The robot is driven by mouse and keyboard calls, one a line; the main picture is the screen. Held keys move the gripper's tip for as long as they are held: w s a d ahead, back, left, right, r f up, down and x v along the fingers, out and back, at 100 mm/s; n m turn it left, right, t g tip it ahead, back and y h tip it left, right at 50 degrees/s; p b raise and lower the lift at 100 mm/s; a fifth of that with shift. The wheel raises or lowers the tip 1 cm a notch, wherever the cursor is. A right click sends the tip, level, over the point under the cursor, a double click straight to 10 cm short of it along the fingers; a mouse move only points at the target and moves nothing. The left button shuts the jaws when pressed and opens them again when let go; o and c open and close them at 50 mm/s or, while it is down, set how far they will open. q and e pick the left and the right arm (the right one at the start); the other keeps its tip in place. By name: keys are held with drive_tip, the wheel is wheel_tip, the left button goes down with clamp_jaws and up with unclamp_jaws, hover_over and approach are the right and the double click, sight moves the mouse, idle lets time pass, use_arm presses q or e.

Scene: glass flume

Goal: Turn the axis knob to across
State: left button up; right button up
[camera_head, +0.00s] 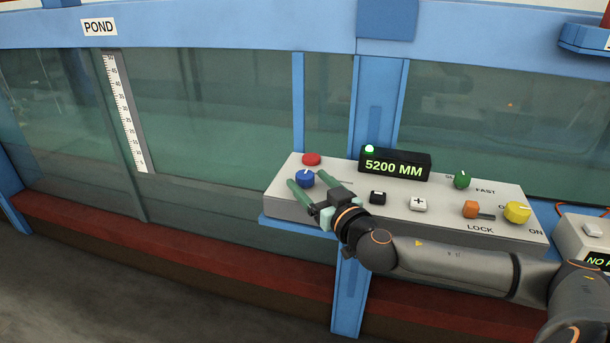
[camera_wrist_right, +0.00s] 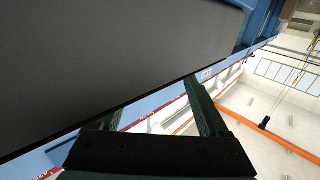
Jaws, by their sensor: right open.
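A blue knob (camera_head: 305,178) sits at the left end of the grey control panel (camera_head: 400,225) in the head view. A white mark on it points roughly up, away from me. Any lettering beside it is covered by my right gripper, so I cannot read which knob it is. My right gripper (camera_head: 306,179) is open, with its green fingertips on either side of the blue knob. Whether they touch it or hover is unclear. In the wrist view the gripper (camera_wrist_right: 155,102) shows empty fingers beside a dark grey surface; no knob shows there. My left gripper is out of view.
A red button (camera_head: 311,159) is just behind the blue knob. A display (camera_head: 395,164) reads 5200 MM. Further right are black (camera_head: 378,197) and white (camera_head: 418,204) buttons, a green knob (camera_head: 462,180), an orange lever (camera_head: 470,209) marked LOCK and a yellow knob (camera_head: 517,212).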

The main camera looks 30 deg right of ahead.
drive_tip(key=shift+w+d, duration=0.1)
drive_tip(key=shift+w, duration=1.25)
clamp_jaws()
